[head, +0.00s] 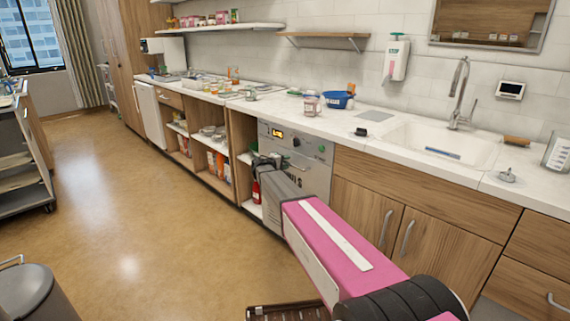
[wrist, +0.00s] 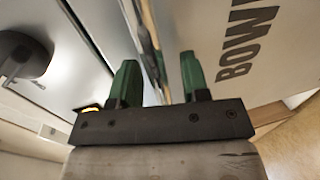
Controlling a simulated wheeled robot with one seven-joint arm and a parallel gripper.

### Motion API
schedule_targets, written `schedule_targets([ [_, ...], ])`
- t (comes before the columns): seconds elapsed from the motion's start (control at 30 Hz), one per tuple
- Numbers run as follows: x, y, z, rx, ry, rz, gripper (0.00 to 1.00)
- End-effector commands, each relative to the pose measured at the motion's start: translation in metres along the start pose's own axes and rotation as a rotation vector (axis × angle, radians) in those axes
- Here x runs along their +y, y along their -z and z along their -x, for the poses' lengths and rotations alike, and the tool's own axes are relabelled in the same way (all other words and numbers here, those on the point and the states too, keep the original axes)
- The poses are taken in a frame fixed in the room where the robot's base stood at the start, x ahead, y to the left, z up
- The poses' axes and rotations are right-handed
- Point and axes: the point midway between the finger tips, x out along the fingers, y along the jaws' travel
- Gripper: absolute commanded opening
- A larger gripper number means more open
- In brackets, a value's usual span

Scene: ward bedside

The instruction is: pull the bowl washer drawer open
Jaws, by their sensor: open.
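The bowl washer (head: 318,160) is a steel-fronted unit under the counter, with a lit display and knobs on its upper panel. My gripper (head: 265,163) is at its front, left of the middle. In the wrist view my gripper (wrist: 160,80) has its two green fingers apart. A shiny metal bar or edge (wrist: 148,35) runs between them; I cannot tell whether a finger touches it. The drawer front (wrist: 255,50), with dark letters starting "BOW", lies to the right. The control panel with a dark knob (wrist: 25,55) lies to the left. My arm hides much of the drawer front in the head view.
Wooden cupboards with handles (head: 385,228) stand to the right below the sink (head: 440,145). Open shelves (head: 208,150) and a red extinguisher-like object (head: 256,190) are to the left. A blue bowl (head: 338,99) sits on the counter.

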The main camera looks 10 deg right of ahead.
Motion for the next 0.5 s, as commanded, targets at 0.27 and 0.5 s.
schedule_targets([
  [0.27, 0.0000, 0.0001, 0.0003, 0.000, 0.000, 0.000, 0.13],
  [0.5, -0.0003, 0.0001, 0.0014, 0.001, 0.000, 0.000, 0.00],
])
